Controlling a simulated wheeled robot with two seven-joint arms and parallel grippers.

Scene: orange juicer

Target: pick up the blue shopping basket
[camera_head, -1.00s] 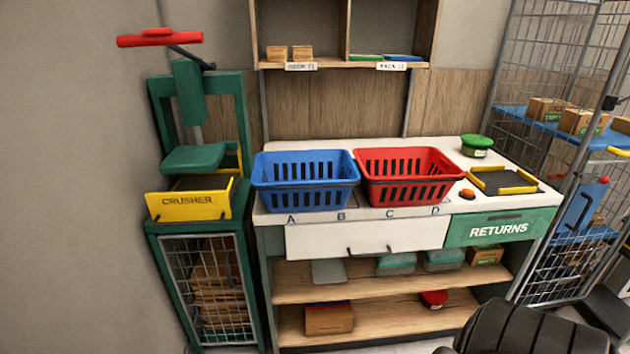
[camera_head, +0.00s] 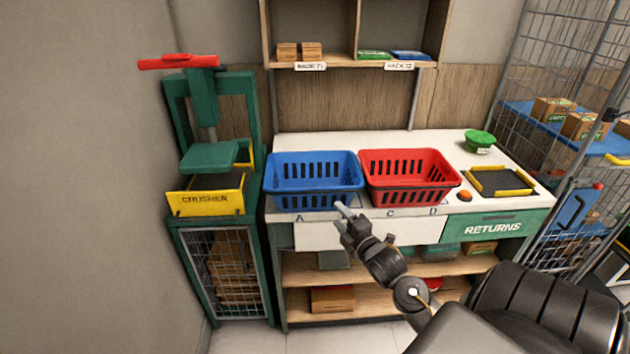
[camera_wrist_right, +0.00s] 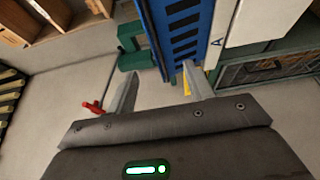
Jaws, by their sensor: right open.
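The blue shopping basket (camera_head: 313,187) stands upright on the white counter, on the left, beside the red basket. In the right wrist view, part of its slotted blue side (camera_wrist_right: 185,32) shows beyond the fingers. My right gripper (camera_head: 343,211) is in front of the counter at the basket's lower right front corner. Its two fingers (camera_wrist_right: 158,90) are apart with nothing held between them. I cannot tell whether a fingertip touches the basket. My left gripper is out of view.
A red basket (camera_head: 408,180) stands close on the right of the blue one. The green crusher (camera_head: 208,155) stands at the left. A green-lidded tub (camera_head: 479,140) and a black tray with yellow edges (camera_head: 500,181) are at the counter's right. Wall shelves (camera_head: 350,66) hang above.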

